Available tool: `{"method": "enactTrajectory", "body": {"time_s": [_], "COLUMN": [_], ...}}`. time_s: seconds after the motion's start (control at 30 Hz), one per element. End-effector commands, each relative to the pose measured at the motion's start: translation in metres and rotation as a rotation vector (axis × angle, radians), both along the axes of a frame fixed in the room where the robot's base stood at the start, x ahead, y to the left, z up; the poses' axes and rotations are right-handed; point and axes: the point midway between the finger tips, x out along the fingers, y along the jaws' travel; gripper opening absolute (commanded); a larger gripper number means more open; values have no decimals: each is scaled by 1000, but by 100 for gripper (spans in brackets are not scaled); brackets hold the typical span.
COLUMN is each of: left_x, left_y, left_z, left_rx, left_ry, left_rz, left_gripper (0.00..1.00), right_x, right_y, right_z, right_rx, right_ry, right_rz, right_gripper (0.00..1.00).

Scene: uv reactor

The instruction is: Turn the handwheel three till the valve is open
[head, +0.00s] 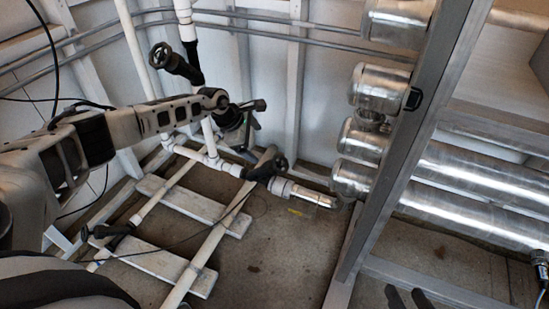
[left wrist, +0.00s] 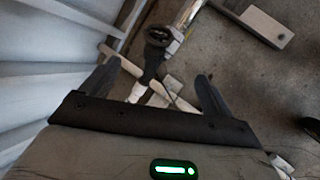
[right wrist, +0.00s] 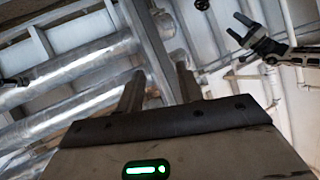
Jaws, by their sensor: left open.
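Several black handwheels show, with no number legible, so I cannot tell which is three. One handwheel (head: 280,165) is on the low pipe left of a silver elbow. Another handwheel (head: 160,55) is on the upper left pipe, and one valve (head: 98,232) lies at lower left. My left gripper (head: 260,113) is open above and left of the low handwheel, apart from it. In the left wrist view a handwheel (left wrist: 157,36) shows beyond the gap between the open fingers (left wrist: 158,72). My right gripper (head: 408,297) is at the bottom edge, fingers apart and empty; it also shows in its wrist view (right wrist: 160,72).
Large silver reactor cylinders (head: 440,170) fill the right side behind a grey metal post (head: 405,140). White pipes (head: 215,245) run low over pale boards (head: 150,263). Rails (head: 270,30) cross the back wall. Bare floor (head: 285,245) lies in the middle.

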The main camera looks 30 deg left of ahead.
Motion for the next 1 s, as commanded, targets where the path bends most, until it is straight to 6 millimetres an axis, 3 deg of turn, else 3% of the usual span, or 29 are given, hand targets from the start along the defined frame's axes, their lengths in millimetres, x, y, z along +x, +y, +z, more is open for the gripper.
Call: {"method": "enactTrajectory", "body": {"time_s": [0.17, 0.37, 0.63, 0.8, 1.0], "left_x": [7, 25, 52, 63, 69], "left_y": [4, -6, -19, -24, -26], "left_z": [-14, -52, -104, -124, -132], "left_rx": [27, 22, 19, 21, 21], "left_ry": [2, 1, -2, -2, -2], "left_rz": [-6, -3, -2, -3, -3], "left_gripper": [87, 87, 87, 87, 87], "right_x": [-1, -2, 4, 9, 25], "right_y": [2, 8, 21, 24, 17], "right_z": [1, 11, 22, 40, 78], "right_rx": [12, 69, 315, 423, 323], "right_ry": [-29, -122, -168, -265, -575], "right_rz": [3, 11, 10, 28, 59], "right_gripper": [36, 36, 36, 36, 36]}}
